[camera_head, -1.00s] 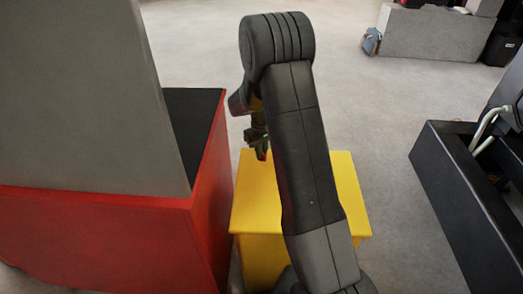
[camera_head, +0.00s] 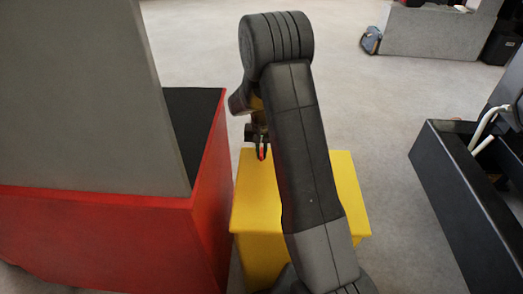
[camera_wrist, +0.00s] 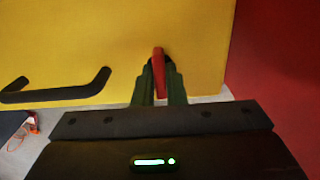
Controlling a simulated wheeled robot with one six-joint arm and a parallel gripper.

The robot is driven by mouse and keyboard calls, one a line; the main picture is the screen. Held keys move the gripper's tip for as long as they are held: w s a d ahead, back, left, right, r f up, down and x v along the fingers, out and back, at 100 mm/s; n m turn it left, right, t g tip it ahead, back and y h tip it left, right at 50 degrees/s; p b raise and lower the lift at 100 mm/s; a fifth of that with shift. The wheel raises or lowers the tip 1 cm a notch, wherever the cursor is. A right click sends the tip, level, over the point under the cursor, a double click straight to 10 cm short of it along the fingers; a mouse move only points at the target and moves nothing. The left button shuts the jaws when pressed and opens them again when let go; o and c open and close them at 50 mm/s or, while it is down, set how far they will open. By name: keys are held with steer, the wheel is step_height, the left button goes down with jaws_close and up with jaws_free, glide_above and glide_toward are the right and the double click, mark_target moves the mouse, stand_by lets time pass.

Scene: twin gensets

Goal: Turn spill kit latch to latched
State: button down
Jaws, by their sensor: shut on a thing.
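The spill kit is a yellow box (camera_head: 255,205), partly hidden behind my arm in the head view. Its yellow face (camera_wrist: 200,35) fills the upper part of the wrist view. The red latch (camera_wrist: 158,62) is a narrow bar on that face, upright in the wrist view. My gripper (camera_wrist: 159,80) is shut on the latch, with one dark green finger on each side. In the head view my gripper (camera_head: 262,152) is at the box's far left edge, with a bit of red between its fingers.
A black handle (camera_wrist: 60,92) is on the yellow face, left of the latch. A red base (camera_head: 100,235) with a grey block stands close to the box's left. A black open-topped frame (camera_head: 450,200) stands to the right. Grey floor lies between.

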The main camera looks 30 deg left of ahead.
mark_target(262, 151)
stand_by(0.4)
steer(key=c, duration=1.5)
jaws_free()
step_height(262, 151, up, 14)
steer(key=shift+f+p, duration=0.1)
steer(key=shift+p, duration=0.7)
step_height(262, 151, down, 14)
steer(key=shift+b, duration=0.8)
